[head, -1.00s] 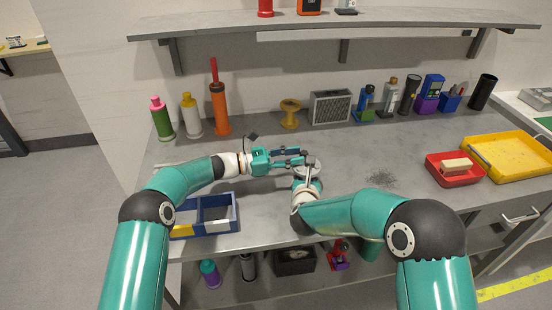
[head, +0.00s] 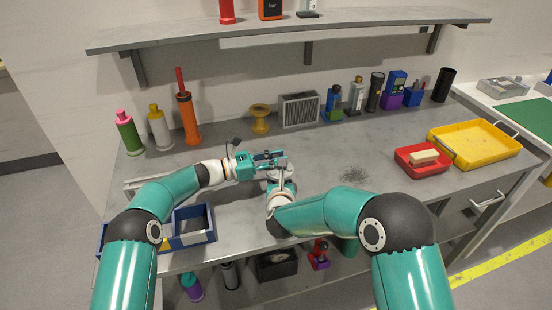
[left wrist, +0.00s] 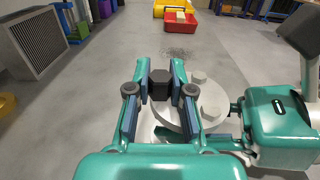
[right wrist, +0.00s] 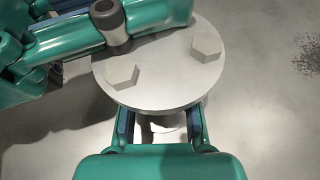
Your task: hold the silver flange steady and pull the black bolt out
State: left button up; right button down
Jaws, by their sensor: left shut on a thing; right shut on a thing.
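The silver flange (right wrist: 160,70) is a round plate with pale hex bolt heads on it. It also shows in the left wrist view (left wrist: 212,103) and, small, in the head view (head: 283,174). My right gripper (right wrist: 162,122) is shut on the flange's narrower part under the plate. The black bolt (left wrist: 160,84) has a dark hex head and sits between the fingertips of my left gripper (left wrist: 160,92), which is shut on it over the flange. The bolt's shank is hidden, so I cannot tell how far it sits in the plate. My left fingers cover part of the plate.
A blue divided bin (head: 196,238) stands at the bench's front left. A red tray (head: 421,160) and a yellow tray (head: 474,145) lie at the right. Bottles, a yellow spool (head: 260,119) and a grey vent box (head: 299,109) line the back.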

aim_at(275, 155)
pick_arm(q)
jog(key=shift+w+a+r, duration=0.15)
grip_shut()
jog(key=shift+r, duration=1.85)
pick_arm(e)
jog(key=shift+f, duration=0.15)
pick_arm(q)
jog(key=shift+r, duration=1.8)
pick_arm(e)
jog(key=c, duration=0.8)
grip_release()
jog(key=shift+r, duration=0.2)
